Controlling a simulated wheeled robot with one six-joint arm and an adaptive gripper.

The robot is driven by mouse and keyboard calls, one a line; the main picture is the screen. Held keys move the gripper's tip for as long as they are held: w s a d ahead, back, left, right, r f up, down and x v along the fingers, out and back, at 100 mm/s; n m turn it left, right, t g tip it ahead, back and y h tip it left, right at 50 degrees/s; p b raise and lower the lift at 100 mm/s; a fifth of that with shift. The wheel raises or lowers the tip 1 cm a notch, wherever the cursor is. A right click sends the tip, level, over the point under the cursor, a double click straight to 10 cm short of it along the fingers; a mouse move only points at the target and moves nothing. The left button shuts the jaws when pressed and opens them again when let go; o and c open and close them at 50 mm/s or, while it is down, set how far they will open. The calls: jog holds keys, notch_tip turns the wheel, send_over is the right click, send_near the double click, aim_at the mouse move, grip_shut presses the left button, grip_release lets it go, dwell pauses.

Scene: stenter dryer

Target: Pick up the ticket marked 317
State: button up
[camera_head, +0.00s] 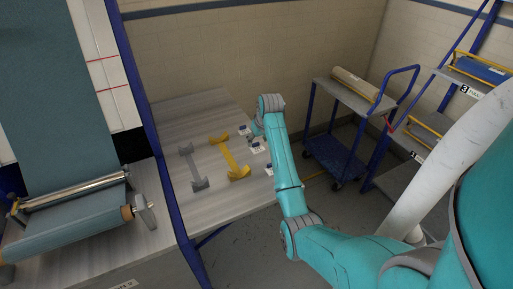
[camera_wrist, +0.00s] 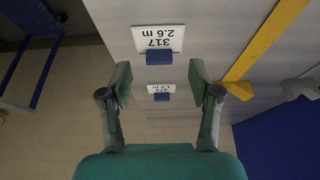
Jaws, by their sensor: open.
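The ticket marked 317 (camera_wrist: 158,38) is a white card reading "317" and "2.6 m", upside down in the wrist view. A blue block (camera_wrist: 159,58) sits at its edge. A second white ticket (camera_wrist: 161,89) with its own blue block appears between my fingers in that view; its number is too small to read surely. My gripper (camera_wrist: 160,78) is open and empty, with the 317 ticket beyond its fingertips. In the head view my gripper (camera_head: 254,130) is over the table's right side, by several small tickets; I cannot tell which is 317 there.
On the table (camera_head: 200,115) lie a yellow bracket (camera_head: 229,158) and a grey one (camera_head: 194,168). A fabric roll machine (camera_head: 75,205) stands left. Floor lies open between.

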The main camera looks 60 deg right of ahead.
aim_at(257, 147)
jog(key=shift+x, duration=1.45)
jog(key=shift+c, duration=0.2)
jog(key=c, duration=0.9)
